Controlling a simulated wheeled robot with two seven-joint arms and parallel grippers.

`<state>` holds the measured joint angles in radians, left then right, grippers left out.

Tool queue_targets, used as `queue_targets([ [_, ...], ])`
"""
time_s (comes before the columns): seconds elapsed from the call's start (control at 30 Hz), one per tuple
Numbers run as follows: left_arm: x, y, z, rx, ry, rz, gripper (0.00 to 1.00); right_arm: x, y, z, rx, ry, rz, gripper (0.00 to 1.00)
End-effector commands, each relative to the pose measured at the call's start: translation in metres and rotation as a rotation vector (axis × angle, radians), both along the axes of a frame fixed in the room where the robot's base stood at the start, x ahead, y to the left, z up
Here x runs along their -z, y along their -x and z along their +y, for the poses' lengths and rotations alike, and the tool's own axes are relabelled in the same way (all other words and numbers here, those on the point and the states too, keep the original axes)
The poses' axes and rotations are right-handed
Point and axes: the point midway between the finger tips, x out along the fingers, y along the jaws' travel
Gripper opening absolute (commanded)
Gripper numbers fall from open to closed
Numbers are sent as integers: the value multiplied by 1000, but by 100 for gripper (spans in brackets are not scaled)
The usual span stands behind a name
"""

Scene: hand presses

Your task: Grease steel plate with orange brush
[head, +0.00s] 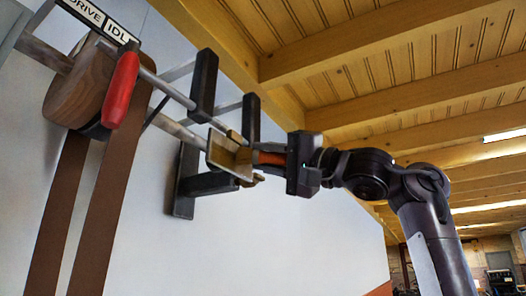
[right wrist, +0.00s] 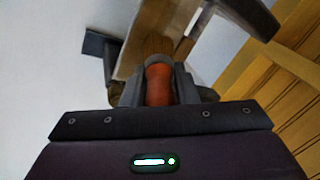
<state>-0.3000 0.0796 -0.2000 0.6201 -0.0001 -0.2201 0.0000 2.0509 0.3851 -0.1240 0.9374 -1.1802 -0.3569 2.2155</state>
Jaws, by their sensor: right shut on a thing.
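The orange brush (head: 270,159) is held in my right gripper (head: 275,160), whose jaws are shut on its handle. The orange handle also shows between the fingers in the right wrist view (right wrist: 159,84), with brown bristles (right wrist: 157,46) pointing away from the gripper. The steel plate (head: 219,149) is a tilted, tan-grey plate at the end of the shaft by the wall. The brush head is right at the plate; in the right wrist view the bristles overlap the plate (right wrist: 132,55). I cannot tell whether they touch. My left gripper is not in view.
Dark brackets (head: 203,85) stick out from the pale wall around the shaft. At left are a wooden pulley (head: 82,88), brown belts (head: 98,205), a red lever (head: 122,88) and a "DRIVE IDLE" sign (head: 97,18). Space below the plate is clear.

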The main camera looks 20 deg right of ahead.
Motion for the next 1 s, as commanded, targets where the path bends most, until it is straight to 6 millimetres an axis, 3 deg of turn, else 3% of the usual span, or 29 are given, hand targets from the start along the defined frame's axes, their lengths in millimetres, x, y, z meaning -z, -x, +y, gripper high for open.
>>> queue_targets([
  [0.67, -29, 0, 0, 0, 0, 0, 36, -2, -31, -39, 1, -1, 3, 4],
  [1.0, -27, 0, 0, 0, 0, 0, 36, 0, -42, -52, -1, -1, 1, 4],
])
